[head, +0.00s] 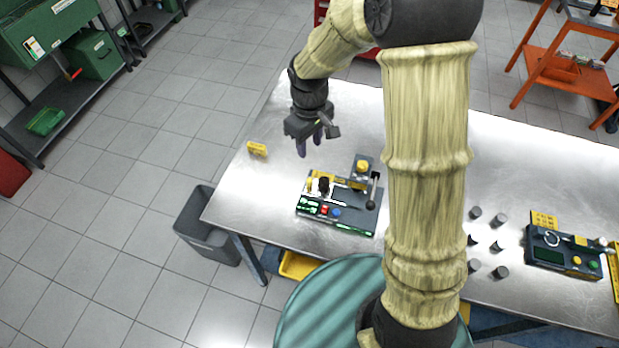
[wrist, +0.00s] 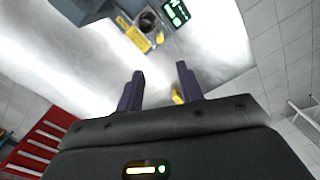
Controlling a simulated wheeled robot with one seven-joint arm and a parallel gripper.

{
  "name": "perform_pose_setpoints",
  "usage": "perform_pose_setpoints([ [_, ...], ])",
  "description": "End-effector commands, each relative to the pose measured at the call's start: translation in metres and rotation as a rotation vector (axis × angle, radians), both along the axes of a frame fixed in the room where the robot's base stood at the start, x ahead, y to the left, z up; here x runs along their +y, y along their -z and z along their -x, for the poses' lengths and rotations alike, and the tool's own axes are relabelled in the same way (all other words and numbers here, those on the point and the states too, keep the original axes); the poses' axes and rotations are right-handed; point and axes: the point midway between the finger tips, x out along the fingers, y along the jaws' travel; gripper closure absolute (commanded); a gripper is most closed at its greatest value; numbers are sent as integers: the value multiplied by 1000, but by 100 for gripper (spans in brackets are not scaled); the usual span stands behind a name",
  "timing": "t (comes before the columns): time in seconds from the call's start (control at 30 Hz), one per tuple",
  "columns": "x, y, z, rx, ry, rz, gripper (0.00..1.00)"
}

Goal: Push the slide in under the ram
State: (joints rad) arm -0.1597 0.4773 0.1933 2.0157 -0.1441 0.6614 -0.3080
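A small dark press unit (head: 340,212) stands on the metal table. On its left part is a yellow piece with a black knob (head: 323,184), which looks like the slide. To its right stands a post with a yellow top (head: 362,165), probably the ram, with a black lever (head: 373,190) beside it. The slide appears beside the ram, but its exact position is unclear. My gripper (head: 309,147) is above the table behind the press, apart from it. In the wrist view its two purple fingers (wrist: 160,82) are spread and empty; the yellow piece (wrist: 138,38) shows beyond them.
Several dark cylinders (head: 488,245) and another control box (head: 565,250) are at the right. A grey bin (head: 207,228) is on the floor. The table (head: 265,195) left of the press is clear.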

Motion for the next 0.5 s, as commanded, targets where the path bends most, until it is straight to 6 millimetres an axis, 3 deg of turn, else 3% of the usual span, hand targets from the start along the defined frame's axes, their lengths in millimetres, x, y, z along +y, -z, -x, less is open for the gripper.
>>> perform_pose_setpoints([
  [0.5,0,82,2,5,-1,2,63],
])
